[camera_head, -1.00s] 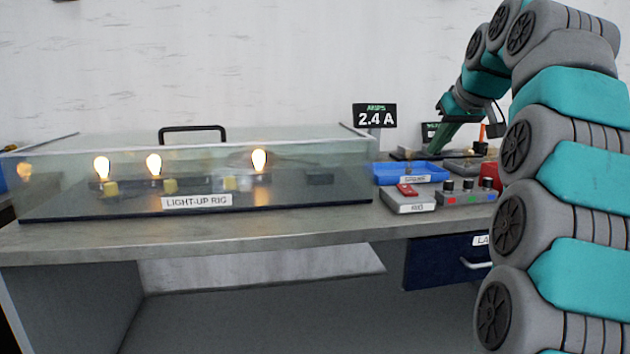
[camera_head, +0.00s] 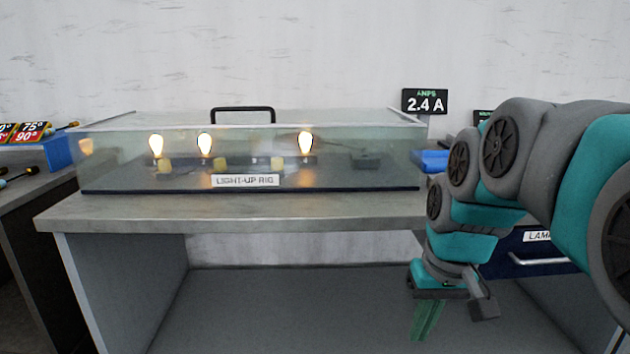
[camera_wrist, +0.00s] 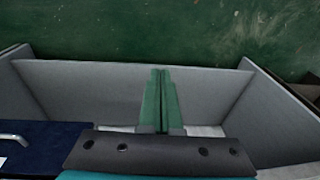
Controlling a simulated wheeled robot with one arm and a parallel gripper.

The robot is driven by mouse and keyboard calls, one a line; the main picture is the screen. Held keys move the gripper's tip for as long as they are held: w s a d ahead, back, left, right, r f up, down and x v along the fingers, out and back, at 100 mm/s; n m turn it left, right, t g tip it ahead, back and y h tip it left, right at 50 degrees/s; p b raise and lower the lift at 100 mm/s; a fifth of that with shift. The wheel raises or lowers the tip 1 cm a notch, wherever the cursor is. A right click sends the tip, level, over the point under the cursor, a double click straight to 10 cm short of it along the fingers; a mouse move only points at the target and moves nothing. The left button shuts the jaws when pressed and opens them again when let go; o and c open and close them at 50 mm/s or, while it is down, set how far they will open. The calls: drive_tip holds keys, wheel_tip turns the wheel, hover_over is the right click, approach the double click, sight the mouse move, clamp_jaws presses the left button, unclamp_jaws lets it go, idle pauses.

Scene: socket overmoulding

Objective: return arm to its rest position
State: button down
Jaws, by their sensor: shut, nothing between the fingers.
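My gripper (camera_head: 428,320) points down in front of the bench, below the level of its top, at the right of the head view. Its green fingers also show in the wrist view (camera_wrist: 162,75), lying side by side and shut with nothing between them. My arm is folded down at the right and hides part of the bench's right side. The gripper appears clear of the bench.
The bench (camera_head: 240,222) carries a glass-covered light-up rig (camera_head: 246,181) with three lit bulbs. An AMPS sign (camera_head: 424,102) reads 2.4 A. A blue drawer with a handle (camera_head: 540,258) is behind my arm. Another table (camera_head: 30,185) stands at left. Green floor (camera_wrist: 160,30) looks clear.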

drive_tip(key=s+f+g, duration=0.1)
drive_tip(key=s+f, duration=0.5)
drive_tip(key=s, duration=0.3)
drive_tip(key=s+a+f+g+h, duration=0.1)
drive_tip(key=s+f+g, duration=0.1)
drive_tip(key=s+f, duration=0.5)
drive_tip(key=s, duration=0.3)
drive_tip(key=shift+f, duration=0.2)
